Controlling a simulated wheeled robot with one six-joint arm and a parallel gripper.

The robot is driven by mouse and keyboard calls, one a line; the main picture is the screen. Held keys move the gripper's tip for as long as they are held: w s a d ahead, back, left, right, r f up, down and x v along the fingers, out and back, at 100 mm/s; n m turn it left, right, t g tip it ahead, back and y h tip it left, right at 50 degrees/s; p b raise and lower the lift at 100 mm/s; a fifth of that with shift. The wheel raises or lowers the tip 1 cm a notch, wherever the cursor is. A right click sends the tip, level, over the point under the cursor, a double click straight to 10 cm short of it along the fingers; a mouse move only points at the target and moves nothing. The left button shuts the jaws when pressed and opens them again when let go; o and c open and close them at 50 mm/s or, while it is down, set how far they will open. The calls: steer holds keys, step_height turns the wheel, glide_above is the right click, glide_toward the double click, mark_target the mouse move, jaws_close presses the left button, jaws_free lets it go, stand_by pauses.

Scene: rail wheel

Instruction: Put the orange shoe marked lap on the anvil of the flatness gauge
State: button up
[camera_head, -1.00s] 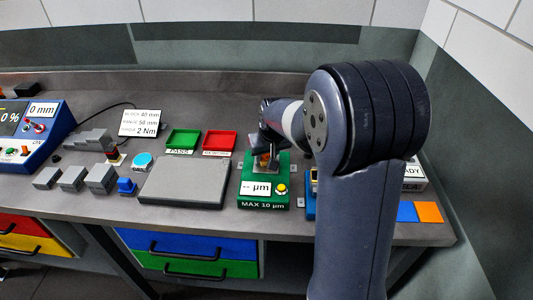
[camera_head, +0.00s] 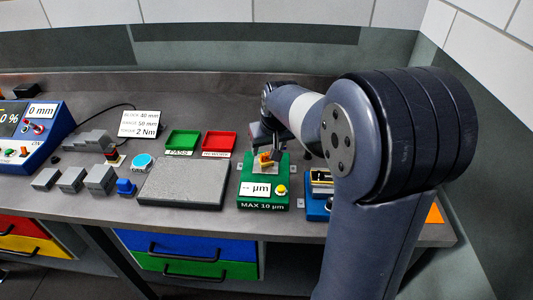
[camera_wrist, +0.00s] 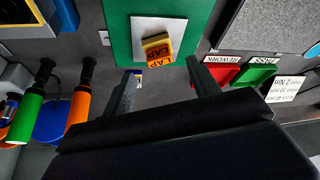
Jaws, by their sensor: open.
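The orange shoe marked LAP (camera_wrist: 158,52) rests on the pale square anvil (camera_wrist: 178,24) of the green flatness gauge (camera_wrist: 118,22), near the plate's edge facing my gripper. It has a yellowish upper part. In the head view the shoe (camera_head: 265,159) shows as a small orange block on the gauge (camera_head: 250,203). My gripper (camera_wrist: 163,68) is open and empty, its fingers apart on either side of the shoe's line and clear of it. In the head view my gripper (camera_head: 266,140) is just behind the shoe, partly hidden by my arm.
A grey surface plate (camera_head: 183,184) lies left of the gauge. Green PASS (camera_head: 183,140) and red REWORK (camera_head: 219,142) trays stand behind it. A blue device (camera_head: 318,205) stands right of the gauge. Green (camera_wrist: 27,118) and orange-handled (camera_wrist: 78,108) tools show in the wrist view.

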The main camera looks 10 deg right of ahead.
steer(key=v, duration=0.6)
steer(key=shift+r, duration=0.4)
steer(key=shift+s, duration=0.15)
stand_by(1.4)
